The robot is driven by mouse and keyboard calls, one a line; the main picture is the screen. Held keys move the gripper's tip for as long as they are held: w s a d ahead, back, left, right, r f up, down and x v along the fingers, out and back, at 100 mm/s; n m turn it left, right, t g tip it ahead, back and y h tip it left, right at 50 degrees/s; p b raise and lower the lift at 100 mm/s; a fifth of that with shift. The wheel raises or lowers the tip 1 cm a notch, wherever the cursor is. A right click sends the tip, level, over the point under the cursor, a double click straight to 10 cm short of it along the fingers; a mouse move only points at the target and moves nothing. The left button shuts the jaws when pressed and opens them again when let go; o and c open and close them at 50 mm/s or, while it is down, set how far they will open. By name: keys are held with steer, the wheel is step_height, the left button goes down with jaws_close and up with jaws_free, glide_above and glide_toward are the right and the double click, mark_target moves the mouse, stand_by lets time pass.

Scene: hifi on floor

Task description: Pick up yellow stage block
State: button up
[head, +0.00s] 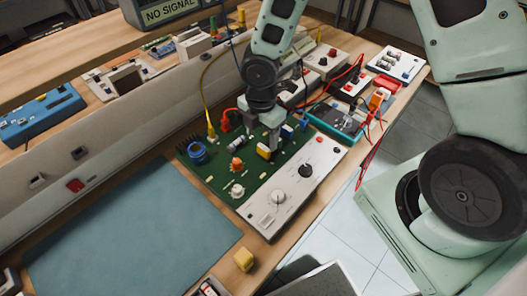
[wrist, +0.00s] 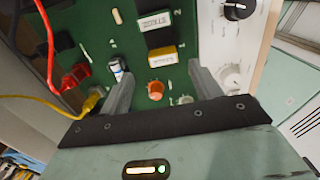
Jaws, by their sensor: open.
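The yellow stage block (wrist: 162,57), with a white label on its top, sits on the green circuit board (wrist: 190,52). In the head view the yellow block (head: 263,152) shows on the board (head: 221,176), right beside my gripper (head: 274,152). In the wrist view my gripper (wrist: 158,74) is open and empty. Its two fingers stand left and right of the yellow block's line, and the block lies just beyond the fingertips. I cannot tell the exact height of the fingertips over the board.
A green labelled block (wrist: 154,22) stands just behind the yellow one. An orange part (wrist: 156,90) lies between my fingers. Red (wrist: 75,76) and yellow cables plug in at the left. A loose yellow cube (head: 243,259) lies by the blue mat (head: 115,235).

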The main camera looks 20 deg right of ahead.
mark_target(264, 148)
steer(key=shift+s+d+f, duration=0.1)
steer(key=shift+f, duration=1.25)
steer(key=shift+s+d+f, duration=0.1)
steer(key=shift+f, duration=1.25)
steer(key=c, duration=1)
